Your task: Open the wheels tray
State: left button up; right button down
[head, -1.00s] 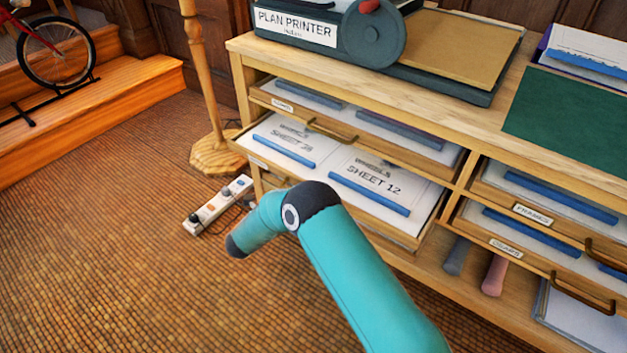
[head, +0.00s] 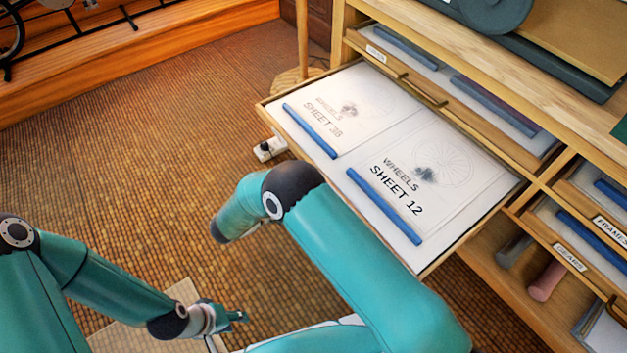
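The wheels tray (head: 347,164) is pulled well out of the wooden cabinet. Two sheets lie in it, marked WHEELS SHEET 3B (head: 350,103) and WHEELS SHEET 12 (head: 440,165), each with a blue strip along its near edge. The tray's front handle is not visible. My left gripper (head: 236,316) is low at the bottom centre-left, apart from the tray in the picture. Its fingers are too small to tell open from shut.
A shallow tray (head: 405,75) with a handle is above the wheels tray. Trays labelled FRAMES (head: 612,232) and GEARS (head: 569,257) are at the right.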

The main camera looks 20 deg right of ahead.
jog(key=shift+s+a+f, duration=0.15)
jog(key=shift+a+f, duration=0.05)
jog(key=shift+f, duration=0.05)
jog(key=c, duration=1.2)
grip_release()
jog(key=shift+r, duration=0.1)
